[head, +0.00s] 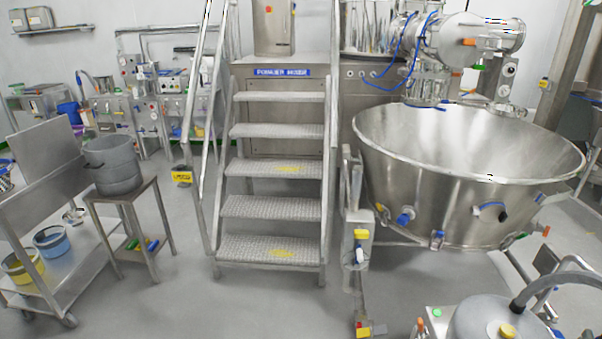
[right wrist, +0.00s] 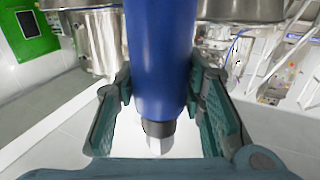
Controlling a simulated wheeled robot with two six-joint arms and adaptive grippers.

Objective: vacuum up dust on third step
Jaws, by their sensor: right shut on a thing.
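A metal staircase (head: 275,208) with several treads stands in the middle of the head view. The third step (head: 250,167), counted from the bottom, bears a yellow dust-like patch (head: 290,169). A similar yellow patch (head: 283,253) lies on the bottom step. In the right wrist view my right gripper (right wrist: 160,90) has its teal fingers shut on a blue cylindrical tool (right wrist: 160,50) with a dark collar and pale tip. Its type cannot be told for sure. A grey canister with a hose (head: 490,320), probably the vacuum, is partly visible at bottom right. My left gripper is not in view.
A large steel bowl (head: 450,190) stands right of the stairs, with a valve post (head: 357,240) beside them. Handrails flank the steps. At left are a cart (head: 60,290) and a stand with a grey pot (head: 113,165). The floor before the stairs is clear.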

